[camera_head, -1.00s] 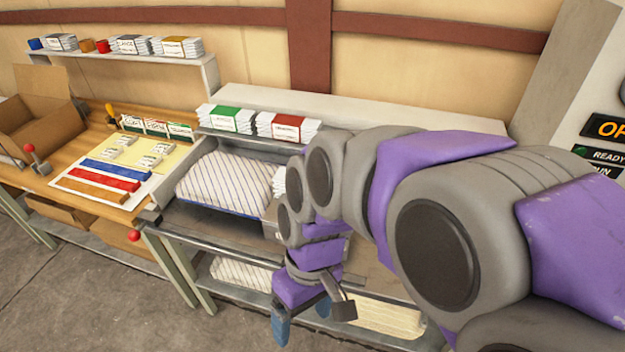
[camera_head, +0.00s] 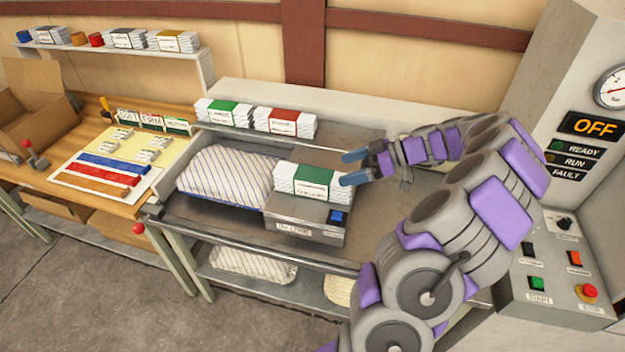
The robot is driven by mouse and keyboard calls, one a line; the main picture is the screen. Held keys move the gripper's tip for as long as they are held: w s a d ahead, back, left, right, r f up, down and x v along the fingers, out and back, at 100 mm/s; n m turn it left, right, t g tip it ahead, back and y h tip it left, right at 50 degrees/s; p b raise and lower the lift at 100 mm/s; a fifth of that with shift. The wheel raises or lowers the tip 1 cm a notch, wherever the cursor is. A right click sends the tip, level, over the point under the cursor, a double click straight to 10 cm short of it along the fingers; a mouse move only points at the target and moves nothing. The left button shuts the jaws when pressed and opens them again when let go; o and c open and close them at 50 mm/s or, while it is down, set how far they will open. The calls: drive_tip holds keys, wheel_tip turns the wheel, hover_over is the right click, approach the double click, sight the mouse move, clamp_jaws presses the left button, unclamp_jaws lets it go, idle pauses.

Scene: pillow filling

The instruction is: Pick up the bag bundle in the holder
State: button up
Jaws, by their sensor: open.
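A white bag bundle with a green band (camera_head: 308,182) lies on a grey box-shaped holder (camera_head: 304,222) with a blue button, on the metal bench. My gripper (camera_head: 353,168) has blue fingertips. It is open and empty, pointing left, at the right end of this bundle. The lower finger appears close to the bundle's right edge; I cannot tell if it touches. Two more bundles, one green-banded (camera_head: 223,112) and one red-banded (camera_head: 285,121), sit on the ledge behind.
A striped pillow (camera_head: 226,175) lies left of the holder. A metal rail (camera_head: 260,248) runs along the bench front. A control panel (camera_head: 560,270) with an OFF display stands at right. A wooden table (camera_head: 60,165) with colored strips and a cardboard box is at left.

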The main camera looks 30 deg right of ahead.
drive_tip(key=s+d+f+t+h, duration=0.1)
drive_tip(key=s+d+f+t, duration=0.15)
drive_tip(key=d, duration=0.65)
approach(329, 176)
drive_tip(key=x, duration=0.2)
drive_tip(key=b+x, duration=0.1)
drive_tip(key=x, duration=0.1)
drive_tip(key=shift+a+r, duration=0.15)
drive_tip(key=shift+a, duration=0.4)
drive_tip(key=shift+w+d+f, duration=0.25)
drive_tip(key=shift+d+f, duration=0.1)
drive_tip(key=shift+d, duration=0.3)
drive_tip(key=shift+w+f, duration=0.2)
drive_tip(key=shift+w, duration=0.05)
drive_tip(key=w+a, duration=0.2)
drive_tip(key=a, duration=0.1)
drive_tip(key=w+a+f+b, duration=0.1)
drive_tip(key=a, duration=0.1)
drive_tip(key=shift+d+f, duration=0.1)
drive_tip(key=shift+d, duration=0.6)
drive_tip(key=shift+c, duration=0.5)
drive_tip(key=shift+d+f, duration=0.1)
drive_tip(key=shift+d, duration=0.2)
drive_tip(key=c, duration=0.3)
drive_tip(key=shift+a, duration=0.75)
drive_tip(key=c, duration=0.6)
drive_tip(key=shift+d, duration=0.15)
drive_tip(key=c, duration=0.3)
drive_tip(key=shift+d, duration=0.3)
drive_tip(key=shift+c, duration=0.5)
